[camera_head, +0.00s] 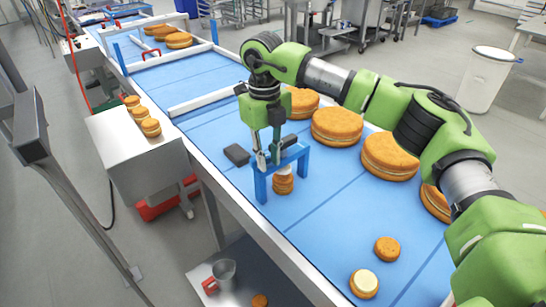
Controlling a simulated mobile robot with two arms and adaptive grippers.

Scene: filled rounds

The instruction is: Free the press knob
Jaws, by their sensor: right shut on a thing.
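The press is a small blue frame (261,187) standing on the blue conveyor belt near its front edge. A small filled round (283,186) stands under its crossbar, with a pale disc (284,169) just above or on it. My right gripper (269,161) points down at the top of the press, its fingers closed at the crossbar. The press knob is hidden between the fingers, and the gripper is shut on it. My left gripper is not in view.
Large filled rounds (338,126) line the belt's far side behind the press. Two small rounds (386,249) lie at lower right. A dark block (236,155) sits beside the press. A metal box (140,160) with small rounds on top stands left. The belt before the press is clear.

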